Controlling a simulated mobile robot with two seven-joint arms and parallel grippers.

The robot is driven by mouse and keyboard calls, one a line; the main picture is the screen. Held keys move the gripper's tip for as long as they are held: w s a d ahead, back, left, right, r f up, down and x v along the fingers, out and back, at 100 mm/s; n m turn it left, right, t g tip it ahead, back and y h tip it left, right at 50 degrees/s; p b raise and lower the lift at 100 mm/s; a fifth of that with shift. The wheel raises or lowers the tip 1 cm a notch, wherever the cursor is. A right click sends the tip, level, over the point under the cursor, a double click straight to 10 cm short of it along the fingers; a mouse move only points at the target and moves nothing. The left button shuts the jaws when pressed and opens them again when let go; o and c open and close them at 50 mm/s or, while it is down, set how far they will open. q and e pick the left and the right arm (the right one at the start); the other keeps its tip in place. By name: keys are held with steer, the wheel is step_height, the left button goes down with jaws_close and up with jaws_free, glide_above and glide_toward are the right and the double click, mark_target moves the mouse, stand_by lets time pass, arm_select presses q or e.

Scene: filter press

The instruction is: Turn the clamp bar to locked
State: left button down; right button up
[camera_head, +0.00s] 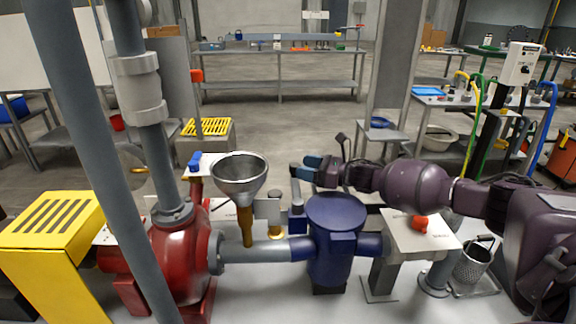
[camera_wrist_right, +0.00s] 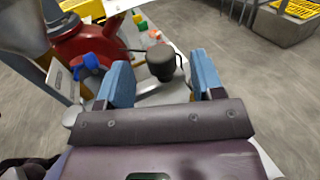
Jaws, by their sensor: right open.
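My right gripper (camera_head: 303,168) reaches in from the right above the blue filter housing (camera_head: 335,225), its blue fingers pointing left. In the right wrist view the gripper (camera_wrist_right: 160,61) is open, with its two blue fingers well apart. A dark, round-topped knob (camera_wrist_right: 161,64) shows between and beyond the fingers, with a thin dark bar (camera_wrist_right: 136,51) running left from it. This may be the clamp bar; I cannot tell for sure, nor whether it is locked. No finger clearly touches it. My left gripper is not in view.
A metal funnel (camera_head: 240,177) and red pump (camera_head: 183,262) stand left of the housing. A grey pipe (camera_head: 152,125) rises beside them. A blue valve handle (camera_wrist_right: 88,63) shows left of the fingers. A small table (camera_head: 440,240) with a red knob (camera_head: 419,222) is at right.

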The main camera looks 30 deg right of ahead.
steer(key=shift+b+x, duration=0.3)
steer(key=shift+x, duration=2.55)
jaws_close()
